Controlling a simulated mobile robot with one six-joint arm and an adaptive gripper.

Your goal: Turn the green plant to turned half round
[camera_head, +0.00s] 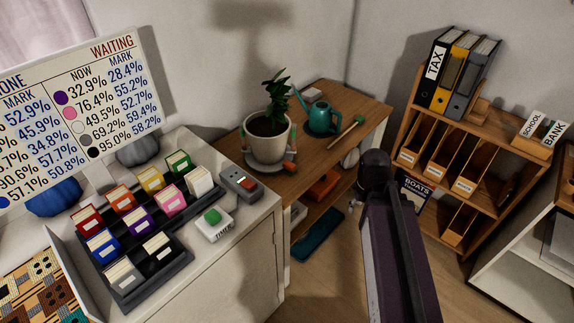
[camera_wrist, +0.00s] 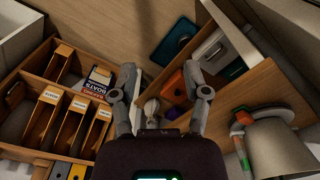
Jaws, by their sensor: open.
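The green plant (camera_head: 277,98) stands upright in a white pot (camera_head: 268,148) on a grey saucer (camera_head: 253,161), on the wooden desk. Small coloured parts show at the pot's sides. In the wrist view part of the pale pot (camera_wrist: 275,150) shows at the lower right, and the leaves are out of sight. My gripper (camera_wrist: 160,78) is open and empty, its two fingers spread apart. It points past the desk's edge towards the lower shelf and the floor, to the left of the pot in the wrist view and not touching it.
A teal watering can (camera_head: 322,117) and a wooden-handled tool (camera_head: 345,132) are right of the plant. A white cabinet (camera_head: 235,248) with a tray of coloured card boxes stands left. A wooden shelf (camera_head: 440,165) with binders stands right. Floor shows between desk and shelf.

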